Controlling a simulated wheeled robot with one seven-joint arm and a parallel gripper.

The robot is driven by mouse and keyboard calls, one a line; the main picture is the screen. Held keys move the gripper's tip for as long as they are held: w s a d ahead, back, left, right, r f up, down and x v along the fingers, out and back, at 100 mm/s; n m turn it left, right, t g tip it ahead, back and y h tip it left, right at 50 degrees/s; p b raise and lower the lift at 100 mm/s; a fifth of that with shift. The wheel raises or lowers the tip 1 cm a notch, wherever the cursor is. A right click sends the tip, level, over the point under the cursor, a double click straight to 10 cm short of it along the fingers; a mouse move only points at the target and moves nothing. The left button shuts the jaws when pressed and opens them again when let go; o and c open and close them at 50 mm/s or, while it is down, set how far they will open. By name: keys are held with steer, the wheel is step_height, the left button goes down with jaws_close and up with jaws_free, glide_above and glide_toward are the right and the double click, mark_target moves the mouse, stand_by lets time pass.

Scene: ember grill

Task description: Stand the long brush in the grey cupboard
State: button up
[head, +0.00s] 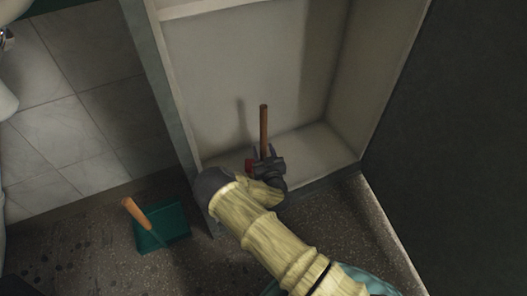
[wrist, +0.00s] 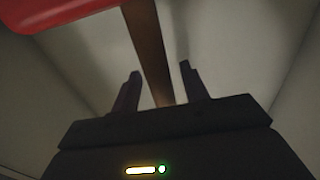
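The long brush's brown handle (head: 263,130) stands about upright inside the grey cupboard (head: 245,70), above its floor. My gripper (head: 268,165) is inside the cupboard, around the lower visible part of the handle. In the wrist view the handle (wrist: 145,40) passes between the two fingers of my gripper (wrist: 160,85), with a gap showing on each side. The fingers are apart. A red piece (head: 249,167) shows beside my gripper, and large at the top left of the wrist view (wrist: 70,12); I cannot tell how it joins the brush. The brush's lower end is hidden.
A teal dustpan (head: 172,222) with a wooden handle (head: 136,212) is on the speckled floor left of the cupboard. The cupboard's left side wall stands close to my arm. A dark panel (head: 460,130) is at the right. Cupboard floor right of my gripper is clear.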

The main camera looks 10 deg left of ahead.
steer(key=shift+r, duration=0.1)
steer(key=shift+s+r, duration=0.1)
steer(key=shift+s, duration=0.1)
steer(key=p+v, duration=0.6)
steer(key=v, duration=0.5)
steer(key=shift+s+d+p, duration=0.2)
steer(key=shift+s+p, duration=0.1)
steer(key=shift+w, duration=0.1)
